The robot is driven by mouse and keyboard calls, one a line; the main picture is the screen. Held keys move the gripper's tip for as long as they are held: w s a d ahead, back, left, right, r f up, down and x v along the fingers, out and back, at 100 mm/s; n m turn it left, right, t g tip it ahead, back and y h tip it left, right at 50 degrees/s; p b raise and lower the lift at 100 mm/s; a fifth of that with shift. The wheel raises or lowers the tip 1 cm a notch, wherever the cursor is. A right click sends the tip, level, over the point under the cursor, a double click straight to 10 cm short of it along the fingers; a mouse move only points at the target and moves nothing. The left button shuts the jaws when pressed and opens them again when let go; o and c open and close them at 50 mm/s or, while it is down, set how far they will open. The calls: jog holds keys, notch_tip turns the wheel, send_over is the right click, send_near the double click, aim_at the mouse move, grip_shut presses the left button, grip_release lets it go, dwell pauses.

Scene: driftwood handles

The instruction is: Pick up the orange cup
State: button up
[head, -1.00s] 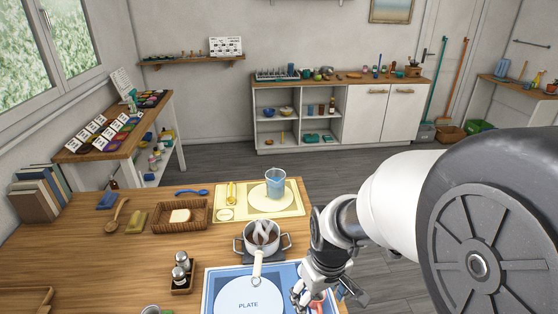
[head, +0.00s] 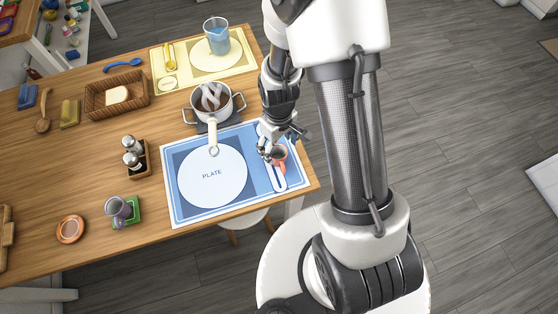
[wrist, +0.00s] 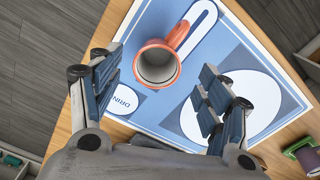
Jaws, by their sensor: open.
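The orange cup (wrist: 157,64) stands upright on the blue placemat (wrist: 139,113), with its open top facing the wrist camera and its handle toward the upper right. In the head view the cup (head: 281,153) is at the mat's right side, partly hidden by my gripper. My gripper (head: 272,147) is over that side of the mat. In the wrist view my gripper (wrist: 152,82) is open and empty, its two fingers apart, with the cup between and a little beyond them. I cannot tell the exact height gap.
A glass of blue liquid (head: 216,36) is on the yellow mat (head: 184,80). A purple cup (head: 119,208) is on a green coaster. The table's right edge is close by.

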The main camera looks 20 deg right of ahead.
aim_at(280, 156)
jog(key=f+b, duration=0.1)
jog(key=f, duration=0.2)
jog(key=f+b, duration=0.1)
jog(key=f, duration=0.2)
jog(key=shift+s+d+f+b, duration=0.15)
jog(key=shift+d+f+b, duration=0.1)
jog(key=shift+b, duration=0.15)
jog(key=shift+r, duration=0.1)
jog(key=shift+c, duration=0.6)
jog(key=c, duration=1.1)
jog(key=shift+c, duration=0.2)
